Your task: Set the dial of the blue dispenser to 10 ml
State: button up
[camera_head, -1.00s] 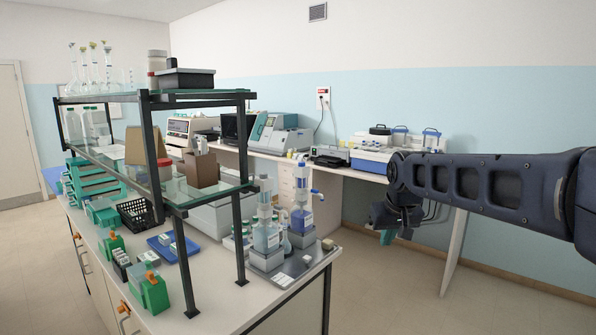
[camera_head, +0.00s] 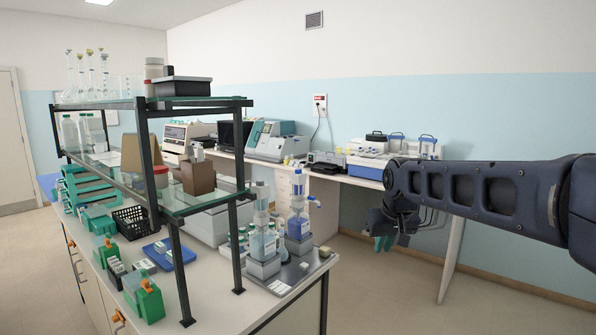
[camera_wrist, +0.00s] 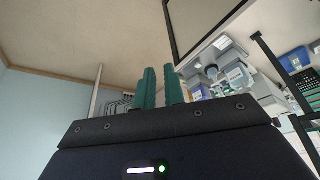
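The blue dispenser (camera_head: 299,222) stands upright on a grey tray (camera_head: 296,270) at the near right corner of the bench. It is a clear labelled bottle with a blue collar and a pump head with a blue-tipped spout. Its dial setting is too small to read. A similar dispenser with a grey top (camera_head: 262,240) stands just left of it. My gripper (camera_head: 383,243) hangs beyond the bench edge, right of the blue dispenser and apart from it. In the wrist view its teal fingers (camera_wrist: 160,88) point up with a narrow gap between them and nothing held.
A glass-topped shelf (camera_head: 190,203) with dark posts stands over the bench left of the dispensers. Green holders (camera_head: 143,298), a blue tray (camera_head: 168,253) and a black basket (camera_head: 133,220) sit on the bench. The floor right of the bench is clear.

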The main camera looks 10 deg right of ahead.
jog(key=o, duration=0.3)
jog(key=shift+w+r, duration=0.25)
jog(key=shift+r, duration=0.05)
jog(key=o, duration=0.4)
jog(key=w+r, duration=0.3)
jog(key=w, duration=0.1)
jog(key=w+r+m, duration=0.1)
jog(key=w+r, duration=0.2)
jog(key=w, duration=0.2)
jog(key=w+r+m, duration=0.1)
jog(key=w+r, duration=0.2)
jog(key=w, duration=0.1)
jog(key=shift+w+d+r+g+y, duration=0.1)
jog(key=shift+w+d+g+y, duration=0.1)
jog(key=shift+g+y, duration=0.15)
notch_tip(320, 180, up, 7)
jog(key=m+h, duration=0.4)
jog(key=m, duration=0.3)
send_over(297, 170)
jog(key=s+a, duration=0.2)
jog(key=a, duration=0.1)
jog(key=shift+g, duration=0.35)
jog(key=x, duration=1.1)
jog(key=shift+s, duration=0.2)
jog(key=c, duration=1)
